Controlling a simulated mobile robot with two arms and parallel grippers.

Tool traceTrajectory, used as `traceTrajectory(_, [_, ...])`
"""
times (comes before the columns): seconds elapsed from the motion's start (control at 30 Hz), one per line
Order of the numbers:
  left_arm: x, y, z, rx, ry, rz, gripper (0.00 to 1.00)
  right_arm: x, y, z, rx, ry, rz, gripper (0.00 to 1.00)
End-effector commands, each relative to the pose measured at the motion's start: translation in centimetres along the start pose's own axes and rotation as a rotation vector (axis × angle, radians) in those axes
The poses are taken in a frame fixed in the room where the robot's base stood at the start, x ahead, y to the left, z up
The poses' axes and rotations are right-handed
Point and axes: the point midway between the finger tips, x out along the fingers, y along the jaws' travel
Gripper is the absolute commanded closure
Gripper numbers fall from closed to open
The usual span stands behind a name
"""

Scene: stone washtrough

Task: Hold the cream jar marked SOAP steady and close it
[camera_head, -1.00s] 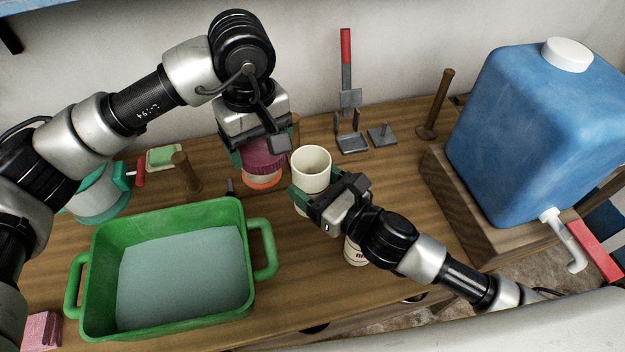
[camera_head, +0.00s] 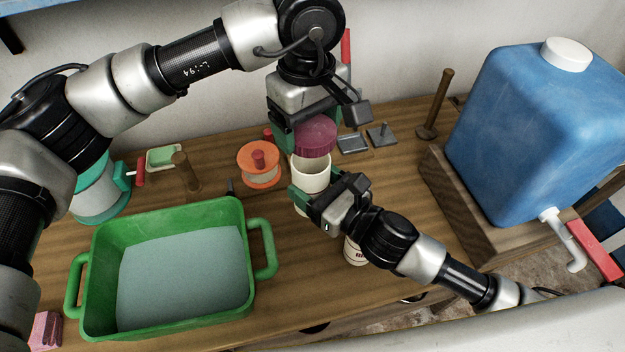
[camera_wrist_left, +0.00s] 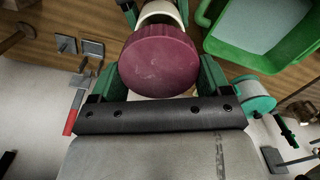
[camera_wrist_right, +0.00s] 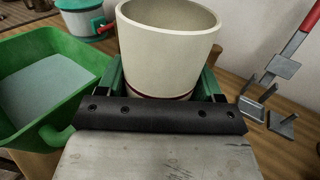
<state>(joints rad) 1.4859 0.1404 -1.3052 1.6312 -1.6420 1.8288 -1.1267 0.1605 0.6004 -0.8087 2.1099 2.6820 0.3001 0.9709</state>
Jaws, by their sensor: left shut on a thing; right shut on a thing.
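The cream jar (camera_head: 311,172) stands upright and open-topped on the table, held by my right gripper (camera_head: 316,199). In the right wrist view, the jar (camera_wrist_right: 168,50) shows a dark red band low on its side, and the fingers grip it on both sides. My left gripper (camera_head: 312,130) is shut on a maroon ridged lid (camera_head: 316,138). The lid is above the jar's far rim, apart from it in the head view. In the left wrist view, the lid (camera_wrist_left: 158,60) hides part of the jar (camera_wrist_left: 160,12). The SOAP marking is not readable.
A green tub (camera_head: 97,240) stands to the left. An orange-rimmed round item (camera_head: 259,176) with a red knob is left of the jar. Another cream jar (camera_head: 355,251) is partly hidden under my right arm. A blue water container (camera_head: 530,130) stands at right.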

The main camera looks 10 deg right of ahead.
Motion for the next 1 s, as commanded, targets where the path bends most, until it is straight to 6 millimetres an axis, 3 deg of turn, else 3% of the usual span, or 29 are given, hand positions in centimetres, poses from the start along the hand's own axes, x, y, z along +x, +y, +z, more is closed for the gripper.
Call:
traceTrajectory(0.33, [3.0, 0.0, 0.0, 0.0, -0.001, -0.001, 0.48, 0.0, 0.0, 0.0, 0.0, -0.001, 0.0, 0.76])
traceTrajectory(1.0, [3.2, 0.0, 0.0, 0.0, 0.002, 0.001, 0.48, 0.0, 0.0, 0.0, 0.0, -0.001, 0.0, 0.76])
